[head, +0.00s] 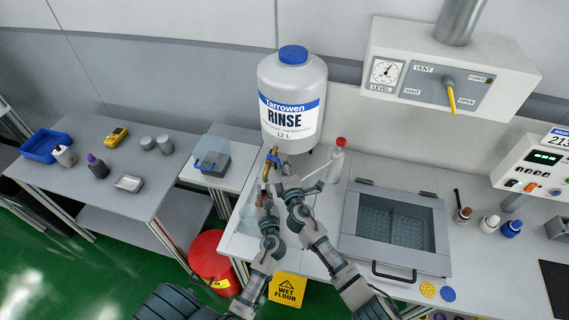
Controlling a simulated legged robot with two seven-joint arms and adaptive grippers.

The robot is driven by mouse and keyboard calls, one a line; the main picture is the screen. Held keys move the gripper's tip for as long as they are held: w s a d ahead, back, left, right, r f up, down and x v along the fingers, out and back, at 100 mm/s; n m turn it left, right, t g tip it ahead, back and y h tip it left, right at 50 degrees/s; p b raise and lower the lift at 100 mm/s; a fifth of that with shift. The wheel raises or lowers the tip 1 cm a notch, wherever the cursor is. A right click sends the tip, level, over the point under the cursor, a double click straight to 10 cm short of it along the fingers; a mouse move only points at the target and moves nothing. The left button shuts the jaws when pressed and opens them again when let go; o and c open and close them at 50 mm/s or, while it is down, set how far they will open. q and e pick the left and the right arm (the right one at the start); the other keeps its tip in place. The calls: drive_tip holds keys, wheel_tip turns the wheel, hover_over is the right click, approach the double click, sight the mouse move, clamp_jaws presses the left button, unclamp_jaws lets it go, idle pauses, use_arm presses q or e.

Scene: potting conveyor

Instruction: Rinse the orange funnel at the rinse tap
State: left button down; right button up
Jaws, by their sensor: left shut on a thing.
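The rinse container (291,112), a white jug with a blue cap and a RINSE label, stands at the back of the bench. Its brass tap (266,172) with a blue handle (273,157) is at its lower left. My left gripper (264,203) is shut below the tap. A small orange-red patch shows at its fingers, which looks like the orange funnel (261,196); most of it is hidden by the gripper. My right gripper (277,170) is just above the left, close beside the tap handle. Whether it touches the handle or is open cannot be told.
A wash bottle with a red cap (337,160) stands right of the tap. A recessed basin (395,192) with a front handle is further right. A red bin (211,258) and a wet-floor sign (287,289) are below. A control box (448,78) hangs above.

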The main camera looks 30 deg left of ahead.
drive_tip(key=v, duration=1.2)
drive_tip(key=shift+w, duration=0.1)
drive_tip(key=c, duration=0.3)
drive_tip(key=shift+s+r, duration=0.1)
drive_tip(key=shift+s, duration=0.3)
clamp_jaws()
drive_tip(key=x, duration=0.9)
drive_tip(key=shift+s+a, duration=0.3)
